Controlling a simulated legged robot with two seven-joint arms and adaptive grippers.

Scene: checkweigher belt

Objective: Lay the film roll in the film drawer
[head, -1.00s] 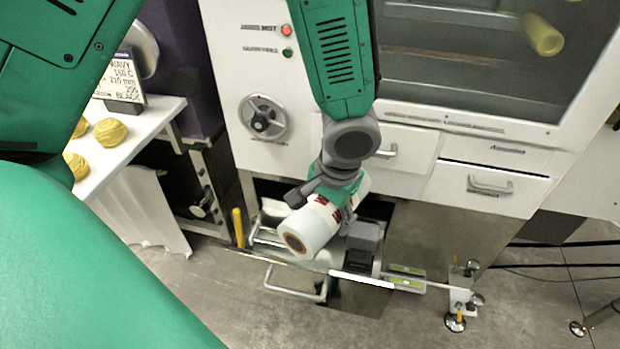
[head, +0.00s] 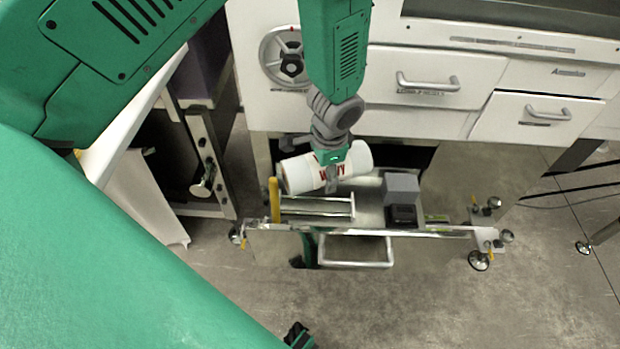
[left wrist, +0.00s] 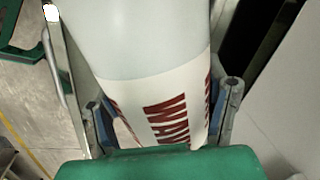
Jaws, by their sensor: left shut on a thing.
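The film roll (head: 300,174) is a white cylinder with red lettering. It lies roughly level over the open film drawer (head: 440,232), a metal tray low on the machine with a bar handle at its front. My left gripper (head: 331,178) comes down from above and is shut around the middle of the roll. In the left wrist view the roll (left wrist: 150,50) fills the space between the two fingers. I cannot tell whether the roll touches the drawer floor.
In the drawer, a grey block with a black part (head: 401,190) stands right of the roll, and metal rails (head: 318,208) lie in front of it. A yellow post (head: 274,200) stands at the left. White closed drawers (head: 440,80) are above.

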